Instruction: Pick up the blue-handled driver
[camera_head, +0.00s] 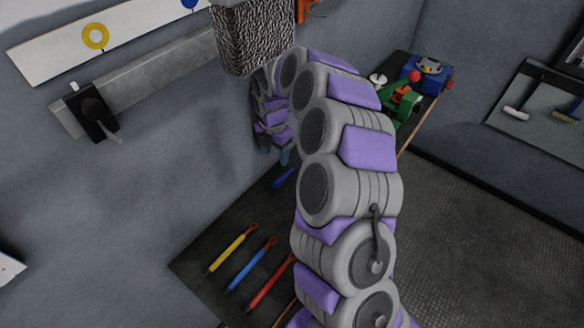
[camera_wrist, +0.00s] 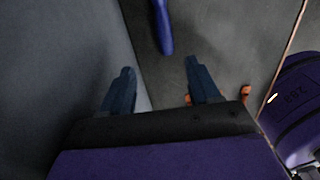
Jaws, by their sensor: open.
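A dark blue handle (camera_head: 284,178) lies on the dark bench top, just below the end of my arm in the head view. It also shows at the top centre of the wrist view (camera_wrist: 163,28), pointing down toward the gap between my fingers. Its far end is cut off by the frame, so I cannot see a shaft. My gripper (camera_wrist: 159,68) is open and empty, its two fingers apart with the handle's near end ahead of them. In the head view only a small blue-grey part of my gripper (camera_head: 284,157) shows; the arm hides most of it.
Yellow (camera_head: 231,250), blue (camera_head: 250,265) and red (camera_head: 270,287) rods with orange ends lie on the bench nearer the camera. A grey wall (camera_head: 150,190) runs close along the left. Green and red items (camera_head: 402,104) and a blue box (camera_head: 428,70) stand farther back.

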